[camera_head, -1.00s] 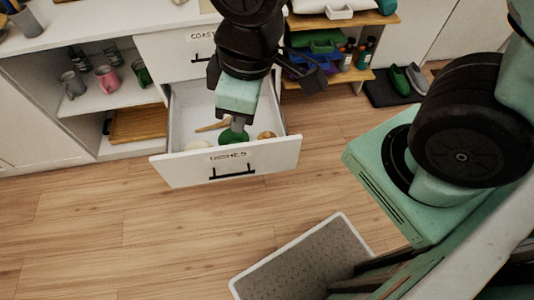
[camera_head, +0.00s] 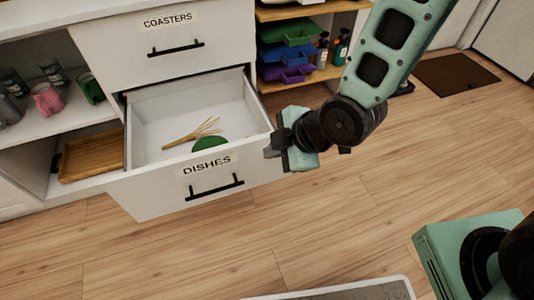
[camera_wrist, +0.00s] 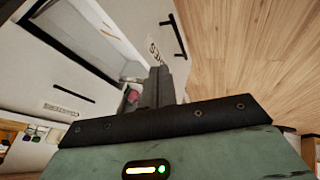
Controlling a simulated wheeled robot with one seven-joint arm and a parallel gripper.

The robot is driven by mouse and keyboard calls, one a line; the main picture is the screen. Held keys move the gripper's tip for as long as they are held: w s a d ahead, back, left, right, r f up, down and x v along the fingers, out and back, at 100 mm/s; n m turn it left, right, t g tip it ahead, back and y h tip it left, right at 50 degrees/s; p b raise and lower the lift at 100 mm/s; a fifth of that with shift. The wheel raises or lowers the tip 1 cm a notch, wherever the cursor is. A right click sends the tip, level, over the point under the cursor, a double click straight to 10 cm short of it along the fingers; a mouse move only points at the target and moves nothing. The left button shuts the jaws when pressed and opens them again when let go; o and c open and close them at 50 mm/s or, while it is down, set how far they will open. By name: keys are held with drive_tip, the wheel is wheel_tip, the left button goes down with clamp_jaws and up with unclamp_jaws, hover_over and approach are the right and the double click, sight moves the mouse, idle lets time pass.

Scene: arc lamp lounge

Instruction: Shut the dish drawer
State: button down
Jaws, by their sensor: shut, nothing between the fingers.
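The dish drawer (camera_head: 192,190), a white drawer with a black bar handle (camera_head: 214,187) and a DISHES label, stands pulled out below the coasters drawer. Inside lie a tan whisk-like thing (camera_head: 193,134) and a green round dish (camera_head: 210,144). My gripper (camera_head: 273,148) is shut and empty at the right front corner of the drawer, its fingers pointing left. Whether it touches the drawer, I cannot tell. In the wrist view, my shut fingers (camera_wrist: 160,86) show near the drawer front (camera_wrist: 147,22), with its label and handle beyond.
The coasters drawer (camera_head: 160,35) above is shut. Left is an open shelf with cups and a wooden tray (camera_head: 91,155). Right is a rack with coloured trays (camera_head: 288,52) and bottles. A brown mat (camera_head: 456,75) lies at the back right.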

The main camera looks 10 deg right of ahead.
drive_tip(key=b, duration=0.5)
approach(237, 153)
wheel_tip(237, 153, down, 5)
drive_tip(key=s+a, duration=0.1)
drive_tip(key=s, duration=0.1)
drive_tip(key=shift+w+a+r, duration=0.15)
drive_tip(key=shift+w+a, duration=0.05)
drive_tip(key=shift+w, duration=0.4)
drive_tip(key=shift+w+a+r, duration=0.2)
drive_tip(key=shift+w, duration=0.4)
drive_tip(key=shift+w+a+r, duration=0.15)
drive_tip(key=shift+w+a, duration=0.05)
drive_tip(key=shift+w, duration=0.4)
drive_tip(key=shift+w, duration=0.1)
